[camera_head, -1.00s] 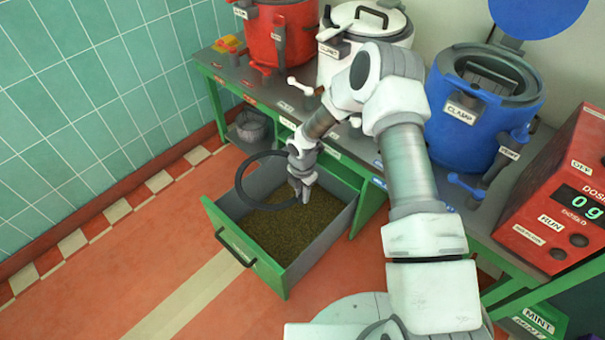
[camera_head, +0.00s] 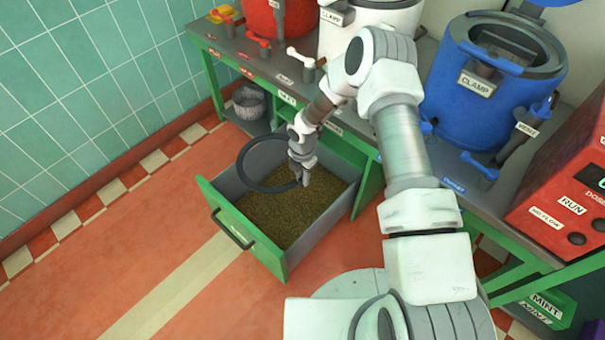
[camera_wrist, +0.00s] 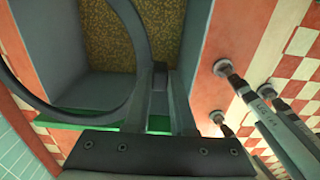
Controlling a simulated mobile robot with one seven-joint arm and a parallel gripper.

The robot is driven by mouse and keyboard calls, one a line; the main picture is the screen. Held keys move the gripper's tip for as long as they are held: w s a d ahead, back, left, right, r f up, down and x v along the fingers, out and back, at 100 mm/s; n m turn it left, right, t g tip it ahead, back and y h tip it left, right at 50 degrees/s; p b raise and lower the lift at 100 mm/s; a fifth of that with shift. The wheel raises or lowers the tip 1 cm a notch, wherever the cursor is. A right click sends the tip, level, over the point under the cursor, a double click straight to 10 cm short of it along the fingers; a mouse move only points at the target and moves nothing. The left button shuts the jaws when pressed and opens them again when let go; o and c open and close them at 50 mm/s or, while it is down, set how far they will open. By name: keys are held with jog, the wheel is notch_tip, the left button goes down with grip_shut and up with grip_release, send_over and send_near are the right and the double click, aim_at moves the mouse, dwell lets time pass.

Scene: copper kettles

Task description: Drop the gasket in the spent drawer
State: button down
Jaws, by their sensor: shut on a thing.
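The gasket is a large black ring (camera_head: 243,170), held tilted above the open drawer. My gripper (camera_head: 301,180) is shut on the ring's right side. In the wrist view the ring (camera_wrist: 142,40) runs into the jaws of my gripper (camera_wrist: 159,80), and part of it passes out of frame. The drawer has a green front (camera_head: 240,232) with a dark handle and grey inner walls. It is pulled out from under the bench and holds a layer of brown, grainy material (camera_head: 290,212). The ring appears above the drawer's left and back part, apart from the material.
The bench (camera_head: 270,70) carries a red kettle (camera_head: 281,12), a white kettle (camera_head: 365,30), a blue kettle (camera_head: 480,110) and a red dosing box (camera_head: 565,190). A grey basket (camera_head: 249,103) sits on a low shelf left of the drawer. The floor before the drawer is clear.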

notch_tip(320, 180, down, 25)
jog(key=b, duration=0.7)
jog(key=shift+r, duration=0.2)
jog(key=c, duration=0.7)
grip_release()
notch_tip(320, 180, up, 18)
jog(key=p, duration=0.5)
jog(key=shift+f+p, duration=0.25)
jog(key=shift+p, duration=0.15)
